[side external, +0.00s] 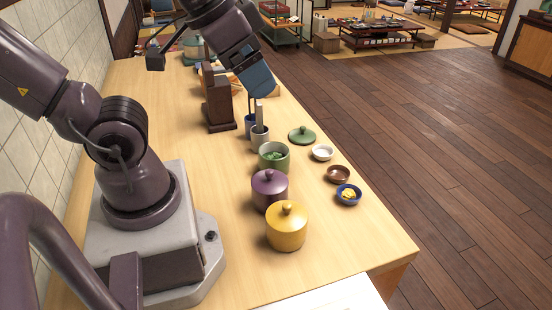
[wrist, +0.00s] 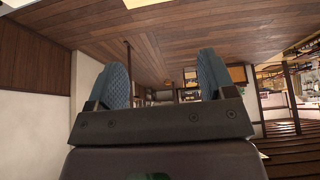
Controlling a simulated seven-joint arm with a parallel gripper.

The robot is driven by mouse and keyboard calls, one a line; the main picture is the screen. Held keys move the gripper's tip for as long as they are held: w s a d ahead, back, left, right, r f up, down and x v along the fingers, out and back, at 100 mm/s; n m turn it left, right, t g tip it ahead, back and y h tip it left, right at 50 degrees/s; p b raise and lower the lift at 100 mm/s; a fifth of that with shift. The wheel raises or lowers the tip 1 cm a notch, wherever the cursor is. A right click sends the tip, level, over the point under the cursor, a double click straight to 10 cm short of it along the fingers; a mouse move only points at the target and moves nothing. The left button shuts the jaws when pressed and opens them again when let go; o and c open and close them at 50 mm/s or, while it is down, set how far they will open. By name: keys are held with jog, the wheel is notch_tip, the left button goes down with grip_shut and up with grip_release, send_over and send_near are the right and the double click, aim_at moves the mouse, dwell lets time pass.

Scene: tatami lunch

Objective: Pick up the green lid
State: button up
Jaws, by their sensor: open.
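The green lid (side external: 302,136), with a round knob on top, lies flat on the wooden table near its right edge. It is just behind and to the right of the open green pot (side external: 264,162), which has something green inside. My gripper (side external: 262,92) is in the air to the upper left of the lid in the side view, apart from it. In the wrist view my gripper (wrist: 171,78) shows two blue-grey fingers spread wide with nothing between them. The wrist view shows only the room, no lid or table top.
A white dish (side external: 322,153), a brown dish (side external: 338,175) and a blue dish (side external: 348,199) line the right edge. Lidded purple (side external: 270,193) and yellow (side external: 286,231) pots stand nearer. A dark wooden stand (side external: 217,108) is farther left.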

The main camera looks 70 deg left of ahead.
dwell(0.4)
jog(key=o, duration=0.5)
jog(key=shift+c, duration=0.2)
jog(key=m+g+y, duration=0.4)
jog(key=m+g, duration=0.3)
jog(key=m, duration=0.8)
send_near(303, 127)
jog(key=x, duration=1)
jog(key=shift+a+f, duration=0.15)
jog(key=shift+f, duration=0.05)
